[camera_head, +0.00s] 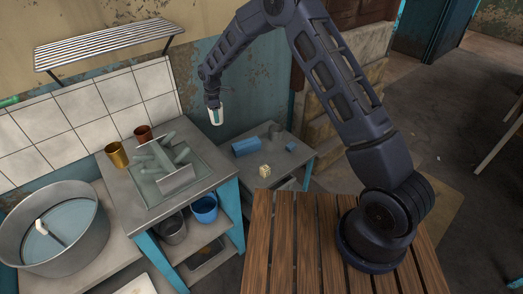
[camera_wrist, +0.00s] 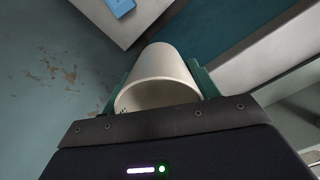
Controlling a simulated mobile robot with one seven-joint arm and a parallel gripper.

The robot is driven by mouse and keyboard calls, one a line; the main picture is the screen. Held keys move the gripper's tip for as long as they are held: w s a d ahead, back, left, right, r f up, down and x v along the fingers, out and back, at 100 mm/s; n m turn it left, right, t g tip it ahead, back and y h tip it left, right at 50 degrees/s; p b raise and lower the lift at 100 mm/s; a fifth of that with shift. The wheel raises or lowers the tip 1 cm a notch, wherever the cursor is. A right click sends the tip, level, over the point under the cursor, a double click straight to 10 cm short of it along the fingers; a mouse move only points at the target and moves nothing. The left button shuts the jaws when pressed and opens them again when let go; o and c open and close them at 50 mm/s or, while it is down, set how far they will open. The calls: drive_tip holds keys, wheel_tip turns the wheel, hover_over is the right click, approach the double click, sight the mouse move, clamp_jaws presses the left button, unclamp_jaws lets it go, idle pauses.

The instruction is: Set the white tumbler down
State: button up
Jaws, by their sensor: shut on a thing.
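The white tumbler (camera_wrist: 160,75) is between the two green fingers of my gripper (camera_wrist: 160,90) in the wrist view. Its open rim faces the camera and its inside looks empty. In the head view the white tumbler (camera_head: 216,116) hangs under my gripper (camera_head: 215,108), held in the air. It appears above or in front of the gap between the sink counter and the low grey table. My gripper is shut on it. Its exact height above any surface cannot be told.
The low grey table (camera_head: 284,160) holds a blue block (camera_head: 246,147), a pale cube (camera_head: 265,171), a small blue piece (camera_head: 291,146) and a grey cup (camera_head: 274,130). The counter (camera_head: 214,174) has a copper cup (camera_head: 117,155), a brown cup (camera_head: 143,134) and a cluttered basin (camera_head: 165,176).

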drive_tip(key=w+d+f+m, duration=0.1)
drive_tip(key=w+d+f, duration=0.25)
drive_tip(key=d, duration=0.55)
drive_tip(key=w+d+f+m, duration=0.1)
drive_tip(key=w+d+f, duration=0.3)
drive_tip(key=d, duration=0.5)
drive_tip(key=w+d+f+m, duration=0.1)
drive_tip(key=w+d+f, duration=0.1)
drive_tip(key=d+f, duration=0.6)
drive_tip(key=f, duration=1)
drive_tip(key=d+f, duration=0.1)
drive_tip(key=f, duration=0.5)
drive_tip(key=shift+w+d+f, duration=0.15)
drive_tip(key=shift+d+f, duration=0.15)
drive_tip(key=shift+f, duration=0.05)
drive_tip(key=shift+f, duration=0.15)
drive_tip(key=o, duration=1)
wheel_tip(320, 180, up, 12)
drive_tip(key=shift+r, duration=0.2)
